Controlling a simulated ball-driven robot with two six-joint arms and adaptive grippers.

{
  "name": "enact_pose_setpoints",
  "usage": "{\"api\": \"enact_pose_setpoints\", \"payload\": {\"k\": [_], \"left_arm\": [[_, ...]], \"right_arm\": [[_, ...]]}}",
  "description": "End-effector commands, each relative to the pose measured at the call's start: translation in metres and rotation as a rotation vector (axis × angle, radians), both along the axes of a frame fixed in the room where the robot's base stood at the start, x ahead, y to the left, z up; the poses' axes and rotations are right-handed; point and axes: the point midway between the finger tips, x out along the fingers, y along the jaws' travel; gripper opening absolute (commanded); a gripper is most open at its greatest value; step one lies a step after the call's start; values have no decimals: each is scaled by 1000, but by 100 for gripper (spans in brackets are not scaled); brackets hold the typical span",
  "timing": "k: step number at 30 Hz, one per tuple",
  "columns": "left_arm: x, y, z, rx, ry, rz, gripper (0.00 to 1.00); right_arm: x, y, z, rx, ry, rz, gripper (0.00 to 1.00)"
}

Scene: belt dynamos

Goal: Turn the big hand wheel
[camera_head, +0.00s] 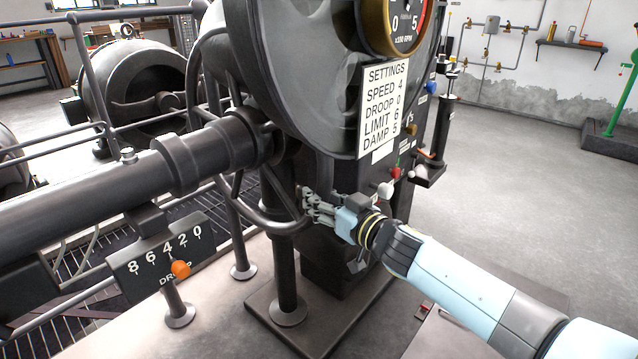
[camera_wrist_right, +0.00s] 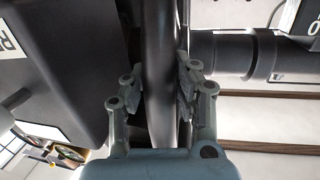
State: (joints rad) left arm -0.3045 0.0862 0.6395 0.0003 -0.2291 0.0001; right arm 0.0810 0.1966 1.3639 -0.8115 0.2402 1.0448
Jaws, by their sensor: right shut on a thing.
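The big hand wheel (camera_head: 268,226) is dark metal. It is seen nearly edge-on below the large round governor housing, with its lower rim and some spokes showing and the rest hidden behind the housing and column. My right gripper (camera_head: 306,203) reaches in from the lower right and is shut on the wheel's rim. In the right wrist view the dark rim (camera_wrist_right: 160,50) runs up between the two grey fingers of the right gripper (camera_wrist_right: 161,92), one on each side. My left gripper is not in view.
A thick horizontal pipe (camera_head: 90,205) passes left of the wheel. A droop scale (camera_head: 160,250) with an orange pointer hangs below it. A settings card (camera_head: 382,105) is on the housing, and knobs and levers (camera_head: 386,189) stick out near my right wrist. Open floor (camera_head: 510,180) lies to the right.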

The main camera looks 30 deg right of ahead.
Motion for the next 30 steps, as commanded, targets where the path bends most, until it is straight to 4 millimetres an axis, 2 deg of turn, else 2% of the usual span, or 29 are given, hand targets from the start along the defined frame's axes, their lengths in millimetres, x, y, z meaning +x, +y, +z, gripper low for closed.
{"api": "enact_pose_setpoints", "payload": {"k": [1,5,12,13,18,26,30], "left_arm": [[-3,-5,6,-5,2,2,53],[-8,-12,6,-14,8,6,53],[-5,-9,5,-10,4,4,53],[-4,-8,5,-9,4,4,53],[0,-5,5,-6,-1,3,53],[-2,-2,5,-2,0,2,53],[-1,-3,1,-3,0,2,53]], "right_arm": [[1,0,7,-4,-2,2,0],[0,0,4,-6,4,3,0],[0,0,3,-6,4,3,0],[0,0,3,-6,4,3,30],[0,0,2,-5,5,3,53],[-1,0,2,-4,6,2,53],[-12,-2,2,-4,7,2,53]]}}
